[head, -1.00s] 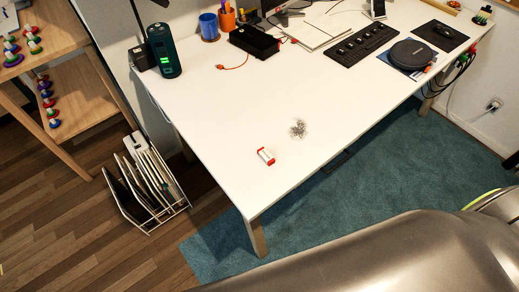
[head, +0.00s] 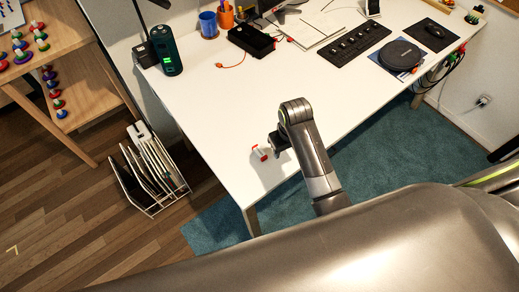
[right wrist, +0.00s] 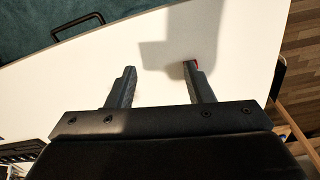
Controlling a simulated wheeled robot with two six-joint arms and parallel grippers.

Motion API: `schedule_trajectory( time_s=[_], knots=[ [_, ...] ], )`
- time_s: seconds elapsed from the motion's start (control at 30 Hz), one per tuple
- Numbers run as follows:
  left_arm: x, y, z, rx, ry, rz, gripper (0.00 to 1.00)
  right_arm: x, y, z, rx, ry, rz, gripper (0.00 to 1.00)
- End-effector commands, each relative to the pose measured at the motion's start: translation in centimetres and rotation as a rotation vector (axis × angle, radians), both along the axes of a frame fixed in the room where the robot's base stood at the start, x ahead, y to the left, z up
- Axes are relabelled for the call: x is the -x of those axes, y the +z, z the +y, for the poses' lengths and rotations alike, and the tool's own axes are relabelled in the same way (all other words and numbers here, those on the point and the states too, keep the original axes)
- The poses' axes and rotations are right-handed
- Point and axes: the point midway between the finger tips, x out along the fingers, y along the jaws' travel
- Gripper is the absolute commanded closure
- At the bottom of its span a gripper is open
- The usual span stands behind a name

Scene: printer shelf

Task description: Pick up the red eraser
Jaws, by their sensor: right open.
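The eraser (head: 260,153), white in the middle with red ends, lies on the white desk (head: 225,115) near its front left corner. My right gripper (head: 272,143) is just to the right of the eraser in the head view, low over the desk. In the right wrist view its two dark fingers (right wrist: 158,72) are spread apart with bare desk between them. A small bit of red (right wrist: 192,63), likely the eraser, shows at the right fingertip; that finger hides most of it. I cannot tell if they touch. My left gripper is not in view.
A dark green cylinder (head: 164,50), a blue cup (head: 208,24), a black box (head: 251,40), a black panel (head: 352,46) and a round black device (head: 402,54) stand farther back. A wire rack (head: 150,170) is on the floor at left. The desk's middle is clear.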

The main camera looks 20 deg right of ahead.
Motion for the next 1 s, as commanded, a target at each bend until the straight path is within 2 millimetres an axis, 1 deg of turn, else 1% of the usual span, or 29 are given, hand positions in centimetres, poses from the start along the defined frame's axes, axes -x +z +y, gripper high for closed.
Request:
schedule_trajectory(
  time_s=[0.03,0.2,0.3,0.43,0.53,0.73,0.77,0.8,1.0],
  knots=[
    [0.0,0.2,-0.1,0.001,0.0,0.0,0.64,-1.6,1.4,1.0,-0.005,0.022,0.007,0.53],
    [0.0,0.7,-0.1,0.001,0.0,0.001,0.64,-5.2,5.6,4.1,-0.009,0.098,0.054,0.53],
    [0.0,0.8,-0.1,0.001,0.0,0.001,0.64,-6.5,7.5,5.4,-0.007,0.132,0.077,0.53],
    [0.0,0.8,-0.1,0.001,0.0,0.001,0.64,-7.3,8.7,6.2,-0.003,0.156,0.095,0.53],
    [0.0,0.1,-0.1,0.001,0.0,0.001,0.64,-7.4,8.3,6.4,-0.003,0.161,0.1,0.53],
    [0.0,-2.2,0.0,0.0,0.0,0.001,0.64,-7.4,5.9,6.4,-0.003,0.161,0.1,0.53],
    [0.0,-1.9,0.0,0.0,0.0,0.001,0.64,-7.3,5.6,6.4,-0.003,0.16,0.103,0.53],
    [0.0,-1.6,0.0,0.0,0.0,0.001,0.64,-7.3,4.9,6.4,-0.003,0.16,0.105,0.53],
    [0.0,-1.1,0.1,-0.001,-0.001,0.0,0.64,-7.2,0.6,6.3,-0.002,0.16,0.106,0.53]
  ],
)
